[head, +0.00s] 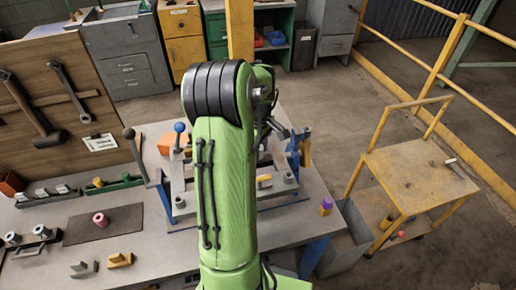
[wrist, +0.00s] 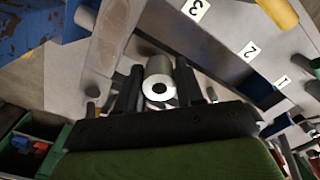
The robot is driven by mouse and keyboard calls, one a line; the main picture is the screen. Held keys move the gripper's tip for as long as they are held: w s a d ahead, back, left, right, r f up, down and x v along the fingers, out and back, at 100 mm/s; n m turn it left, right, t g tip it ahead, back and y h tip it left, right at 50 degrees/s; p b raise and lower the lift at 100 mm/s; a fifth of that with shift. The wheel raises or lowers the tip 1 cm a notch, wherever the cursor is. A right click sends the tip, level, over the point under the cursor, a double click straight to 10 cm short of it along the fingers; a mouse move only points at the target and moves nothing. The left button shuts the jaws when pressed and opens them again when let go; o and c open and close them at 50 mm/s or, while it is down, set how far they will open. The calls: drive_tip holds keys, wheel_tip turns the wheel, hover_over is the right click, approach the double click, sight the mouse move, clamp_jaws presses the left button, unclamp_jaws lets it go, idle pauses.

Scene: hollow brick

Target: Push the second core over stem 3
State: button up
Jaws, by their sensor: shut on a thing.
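The core in my grip is a silver-grey cylinder with a dark central hole (wrist: 158,84), seen end-on in the wrist view. My gripper (wrist: 160,72) is shut on it, with one dark finger on each side. The label 3 (wrist: 196,9) is on the grey plate just beyond and to the right of the core. Stem 3 itself cannot be made out, so I cannot tell whether the core is around it. Labels 2 (wrist: 251,50) and 1 (wrist: 282,80) lie further right. In the head view my green arm hides the gripper and the held core.
A pink-ended core (head: 101,219) stands on a dark mat at the left of the bench. Tools hang on the wooden board (head: 55,100). A yellow cylinder (wrist: 278,12) shows at the upper right of the wrist view. A yellow cart (head: 420,172) stands right of the bench.

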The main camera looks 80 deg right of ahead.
drive_tip(key=shift+f+b, duration=0.55)
drive_tip(key=shift+f, duration=0.2)
drive_tip(key=o, duration=1.1)
drive_tip(key=shift+o, duration=0.2)
drive_tip(key=shift+r, duration=0.1)
wheel_tip(320, 180, up, 16)
drive_tip(key=p, duration=0.3)
drive_tip(key=shift+f, duration=0.2)
